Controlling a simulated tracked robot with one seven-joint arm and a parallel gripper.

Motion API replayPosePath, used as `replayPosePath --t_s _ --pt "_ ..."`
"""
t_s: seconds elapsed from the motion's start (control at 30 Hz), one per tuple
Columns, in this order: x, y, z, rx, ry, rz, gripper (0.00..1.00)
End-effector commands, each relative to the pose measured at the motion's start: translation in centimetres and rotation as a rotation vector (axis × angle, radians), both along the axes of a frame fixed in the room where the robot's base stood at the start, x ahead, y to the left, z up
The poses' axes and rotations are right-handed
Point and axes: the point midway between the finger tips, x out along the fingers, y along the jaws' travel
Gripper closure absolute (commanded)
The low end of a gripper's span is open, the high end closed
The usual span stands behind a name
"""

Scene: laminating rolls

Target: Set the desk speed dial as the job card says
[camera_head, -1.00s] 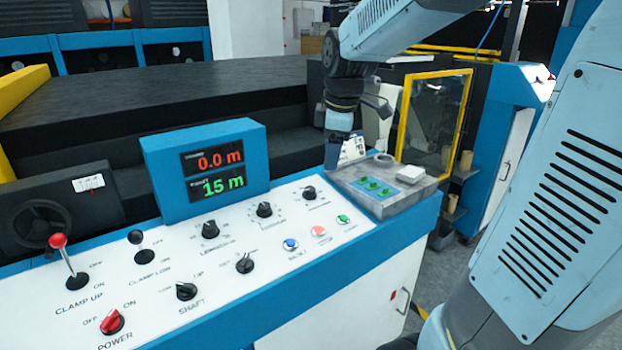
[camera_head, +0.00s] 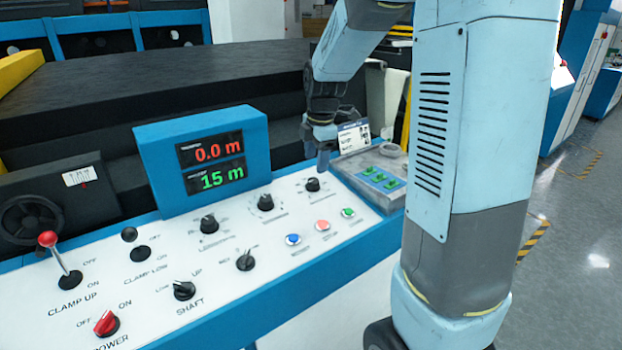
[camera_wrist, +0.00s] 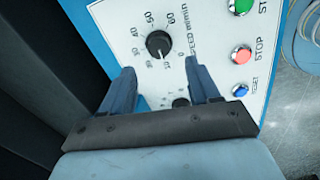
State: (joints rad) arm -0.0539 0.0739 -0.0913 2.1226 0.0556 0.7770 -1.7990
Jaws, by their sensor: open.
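The speed dial (camera_wrist: 159,44) is a black round knob on the white desk panel, marked "SPEED m/min". Its white pointer line faces the lower part of the scale in the wrist view; I cannot read the exact value. In the head view it appears to be the rightmost knob (camera_head: 312,185). My gripper (camera_head: 323,162) is above and just behind that knob, pointing down. In the wrist view my gripper (camera_wrist: 163,80) is open and empty, its fingers apart, with the dial beyond the tips. The job card (camera_head: 353,135) stands behind the grey box; its text is too small to read.
Another knob (camera_wrist: 180,102) shows between my fingers. Blue, red and green buttons (camera_head: 322,226) lie in front of the dials. The grey box (camera_head: 345,163) with green switches stands to the right. A display (camera_head: 212,165) reads 0.0 m and 15 m.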

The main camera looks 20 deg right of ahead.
Motion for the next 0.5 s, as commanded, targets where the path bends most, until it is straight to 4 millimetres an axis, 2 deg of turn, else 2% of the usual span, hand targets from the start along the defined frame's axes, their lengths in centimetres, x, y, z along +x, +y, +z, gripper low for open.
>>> replayPosePath --t_s 0.2,0.5 --pt "0.6 0.0 -3.8 0.001 0.004 -0.002 0.39" --pt "1.1 0.1 -6.8 0.000 0.000 -0.002 0.39"
